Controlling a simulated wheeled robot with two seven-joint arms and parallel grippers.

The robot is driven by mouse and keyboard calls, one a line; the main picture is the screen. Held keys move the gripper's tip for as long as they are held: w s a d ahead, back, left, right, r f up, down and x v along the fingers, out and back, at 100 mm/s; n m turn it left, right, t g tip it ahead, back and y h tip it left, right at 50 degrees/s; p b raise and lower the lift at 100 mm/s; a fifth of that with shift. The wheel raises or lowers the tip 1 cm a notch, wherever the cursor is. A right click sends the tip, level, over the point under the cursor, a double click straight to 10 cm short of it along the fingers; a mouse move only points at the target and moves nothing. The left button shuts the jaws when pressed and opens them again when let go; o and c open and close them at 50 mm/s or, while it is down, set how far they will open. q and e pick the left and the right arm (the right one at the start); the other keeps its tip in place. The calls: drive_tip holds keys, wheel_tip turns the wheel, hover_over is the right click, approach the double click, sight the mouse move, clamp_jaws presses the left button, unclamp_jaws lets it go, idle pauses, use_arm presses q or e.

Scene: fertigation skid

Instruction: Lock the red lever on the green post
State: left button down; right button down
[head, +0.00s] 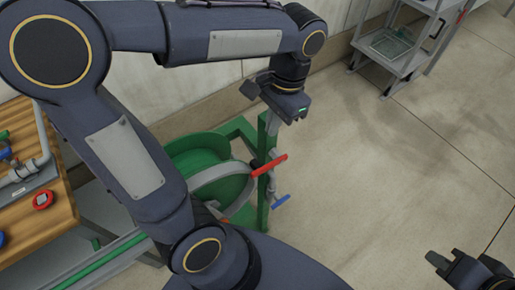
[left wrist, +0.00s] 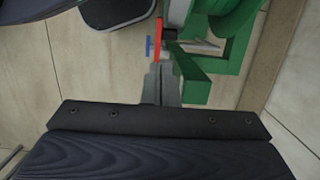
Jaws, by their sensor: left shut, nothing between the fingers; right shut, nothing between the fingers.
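In the left wrist view the red lever (left wrist: 158,40) is a thin upright bar ahead of the gripper. My left gripper (head: 291,107) is shut and empty. It hangs above and beside the post top, apart from the lever; its grey fingers (left wrist: 162,86) show in the left wrist view. My right gripper (head: 448,262) is shut and empty at the lower right, far from the post.
A blue handle (head: 281,201) sits below the red lever on the same post. A green hose reel (head: 200,153) stands left of it. A wooden bench (head: 62,218) with a red round part (head: 42,200) is at left. A grey shelf cart (head: 398,68) stands at the back. The floor at right is clear.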

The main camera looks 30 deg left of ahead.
sight(259, 170)
use_arm(q)
drive_tip(key=f, duration=0.4)
drive_tip(key=s+f, duration=0.1)
drive_tip(key=f, duration=0.4)
drive_tip(key=s+f, duration=0.1)
drive_tip(key=f, duration=0.3)
drive_tip(key=shift+s+a+f, duration=0.2)
drive_tip(key=shift+s+a, duration=0.05)
drive_tip(key=shift+a, duration=0.15)
drive_tip(key=shift+s+a+f+t+b, duration=0.15)
drive_tip(key=shift+f+t+b, duration=0.35)
drive_tip(key=shift+b, duration=0.6)
drive_tip(key=shift+s+f+b, duration=0.25)
drive_tip(key=shift+b, duration=0.1)
drive_tip(key=shift+s+h, duration=0.1)
drive_tip(key=shift+h, duration=0.2)
drive_tip(key=shift+r, duration=0.1)
